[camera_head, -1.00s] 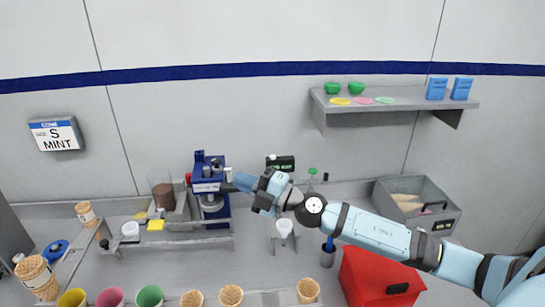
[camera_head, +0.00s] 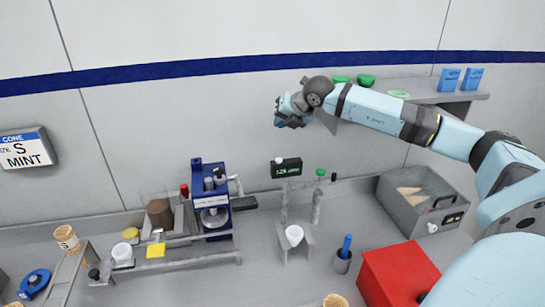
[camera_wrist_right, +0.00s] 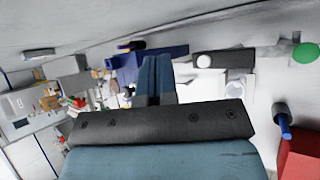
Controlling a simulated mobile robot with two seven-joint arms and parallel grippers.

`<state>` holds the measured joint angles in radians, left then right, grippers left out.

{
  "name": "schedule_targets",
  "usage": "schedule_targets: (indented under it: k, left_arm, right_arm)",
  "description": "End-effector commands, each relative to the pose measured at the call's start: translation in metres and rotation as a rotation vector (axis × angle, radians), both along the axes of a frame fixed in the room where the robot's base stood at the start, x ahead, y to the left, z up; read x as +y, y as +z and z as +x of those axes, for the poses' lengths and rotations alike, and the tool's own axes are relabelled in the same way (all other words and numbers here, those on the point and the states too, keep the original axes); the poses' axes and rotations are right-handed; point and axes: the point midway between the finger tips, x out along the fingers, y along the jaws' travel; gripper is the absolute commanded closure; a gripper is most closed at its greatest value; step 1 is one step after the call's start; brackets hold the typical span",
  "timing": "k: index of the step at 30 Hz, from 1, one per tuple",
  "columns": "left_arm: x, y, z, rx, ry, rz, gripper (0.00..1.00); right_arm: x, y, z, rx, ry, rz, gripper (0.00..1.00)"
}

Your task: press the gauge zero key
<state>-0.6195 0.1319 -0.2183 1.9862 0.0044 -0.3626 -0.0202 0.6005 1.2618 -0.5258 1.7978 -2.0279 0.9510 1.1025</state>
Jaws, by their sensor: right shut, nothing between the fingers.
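The gauge (camera_head: 287,168) is a small black box with a green lit display, standing at the back of the counter; its digits are too small to read surely. A pale round knob (camera_head: 279,160), which looks like the key, sits at its top left. In the right wrist view the gauge (camera_wrist_right: 227,61) lies sideways, with the white round key (camera_wrist_right: 203,61) clear of the fingers. My right gripper (camera_head: 288,122) is raised above the gauge, apart from it, in front of the wall. Its fingers (camera_wrist_right: 157,76) are together and empty. My left gripper is in neither view.
Below the gauge a white cup (camera_head: 294,235) sits in a grey stand. A blue machine (camera_head: 212,196) with a dark handle stands to the left. A red box (camera_head: 398,275), a grey bin (camera_head: 424,196) and a wall shelf (camera_head: 460,97) are on the right.

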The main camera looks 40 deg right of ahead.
Motion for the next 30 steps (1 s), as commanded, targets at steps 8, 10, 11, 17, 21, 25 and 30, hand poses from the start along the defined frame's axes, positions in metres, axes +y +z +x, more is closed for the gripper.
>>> schedule_targets:
  k: [8, 10, 11, 17, 21, 25, 30]
  left_arm:
    - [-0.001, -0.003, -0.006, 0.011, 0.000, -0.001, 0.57]
    - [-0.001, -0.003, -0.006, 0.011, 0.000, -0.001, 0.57]
    - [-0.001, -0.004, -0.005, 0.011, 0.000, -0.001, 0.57]
    - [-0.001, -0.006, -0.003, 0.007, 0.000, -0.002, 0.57]
    - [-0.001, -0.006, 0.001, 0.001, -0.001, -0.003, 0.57]
    - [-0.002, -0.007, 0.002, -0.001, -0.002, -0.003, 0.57]
    - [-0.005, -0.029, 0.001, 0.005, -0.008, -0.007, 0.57]
  right_arm:
    - [0.001, -0.001, 0.000, -0.001, 0.002, 0.001, 1.00]
    - [0.001, -0.003, 0.000, -0.001, 0.002, 0.001, 1.00]
    - [0.001, -0.004, 0.000, -0.001, 0.002, 0.001, 1.00]
    - [0.001, -0.025, 0.000, 0.002, 0.003, 0.001, 1.00]
    - [0.001, -0.046, -0.001, 0.000, 0.004, 0.002, 1.00]
    - [0.001, -0.063, -0.001, 0.001, 0.004, 0.001, 1.00]
    - [0.001, -0.084, 0.000, -0.002, 0.003, 0.002, 1.00]
